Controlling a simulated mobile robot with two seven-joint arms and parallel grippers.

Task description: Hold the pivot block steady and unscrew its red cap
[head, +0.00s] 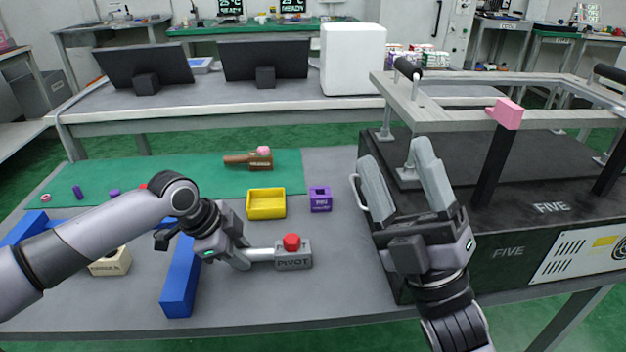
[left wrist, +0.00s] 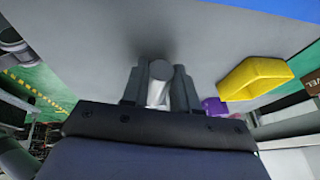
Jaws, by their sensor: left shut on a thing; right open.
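The grey pivot block (head: 294,262), lettered PIVOT, sits on the grey table with the red cap (head: 291,242) on its top. A light metal rod (head: 262,255) runs from the block's left side. My left gripper (head: 243,260) is shut on this rod, left of the block. The left wrist view shows my left gripper's fingers (left wrist: 158,88) on either side of the round grey rod end (left wrist: 160,70); the block and cap are hidden there. My right gripper (head: 398,155) is open and empty, raised to the right of the block, its fingers pointing up and away.
A yellow bin (head: 266,205) and a purple block (head: 320,199) stand behind the pivot block. A blue bar (head: 181,278) and a beige block (head: 110,263) lie left. A large black FIVE case (head: 480,235) with a frame fills the right. Table in front of the pivot block is clear.

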